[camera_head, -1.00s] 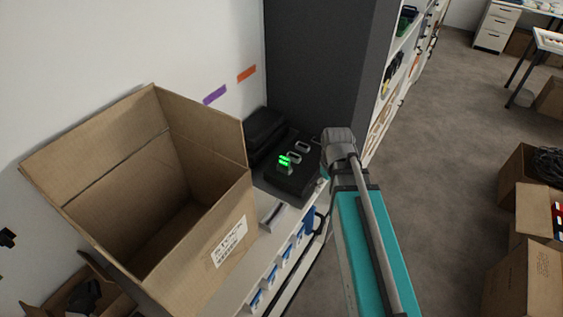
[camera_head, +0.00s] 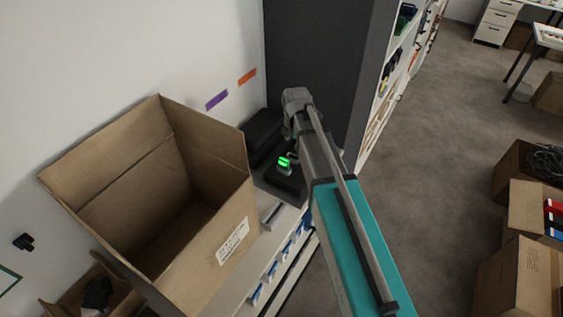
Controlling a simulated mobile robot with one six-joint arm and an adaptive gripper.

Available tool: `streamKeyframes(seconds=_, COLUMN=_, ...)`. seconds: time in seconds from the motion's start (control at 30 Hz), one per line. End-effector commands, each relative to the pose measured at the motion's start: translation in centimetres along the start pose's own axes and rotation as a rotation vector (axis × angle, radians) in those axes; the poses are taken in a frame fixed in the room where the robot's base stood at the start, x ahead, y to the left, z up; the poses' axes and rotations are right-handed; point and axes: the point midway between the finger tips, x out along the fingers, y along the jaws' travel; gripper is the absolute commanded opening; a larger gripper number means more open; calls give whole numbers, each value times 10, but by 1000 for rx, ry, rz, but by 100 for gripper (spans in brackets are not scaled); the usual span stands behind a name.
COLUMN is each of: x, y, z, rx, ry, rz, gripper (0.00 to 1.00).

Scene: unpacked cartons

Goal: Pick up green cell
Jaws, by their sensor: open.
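The green cell (camera_head: 284,162) glows bright green and stands upright in a black base (camera_head: 281,182) on the white shelf unit by the wall. A pale ring-shaped handle shows just behind it, partly covered by my arm. My gripper (camera_head: 289,133) is at the far end of my arm, above and behind the cell and apart from it in the picture. My wrist hides most of it and its fingertips are not clear. I see nothing held in it.
A large open carton (camera_head: 243,214) stands left of the black base. A black case (camera_head: 262,135) lies behind the base against the wall. A dark grey panel (camera_head: 320,60) rises beyond. Cartons (camera_head: 520,285) stand on the floor at right, with open floor between.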

Motion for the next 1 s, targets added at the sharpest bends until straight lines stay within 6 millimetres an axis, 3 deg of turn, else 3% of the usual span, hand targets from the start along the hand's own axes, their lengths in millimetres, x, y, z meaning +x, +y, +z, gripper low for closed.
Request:
streamKeyframes(seconds=0.13, x=-10, y=25, z=-4, rx=-208, ry=0, rz=0, gripper=100)
streamKeyframes(seconds=0.4, x=-16, y=44, z=-10, rx=-418, ry=0, rz=0, gripper=100)
streamKeyframes(seconds=1.0, x=-10, y=44, z=-10, rx=-437, ry=0, rz=0, gripper=100)
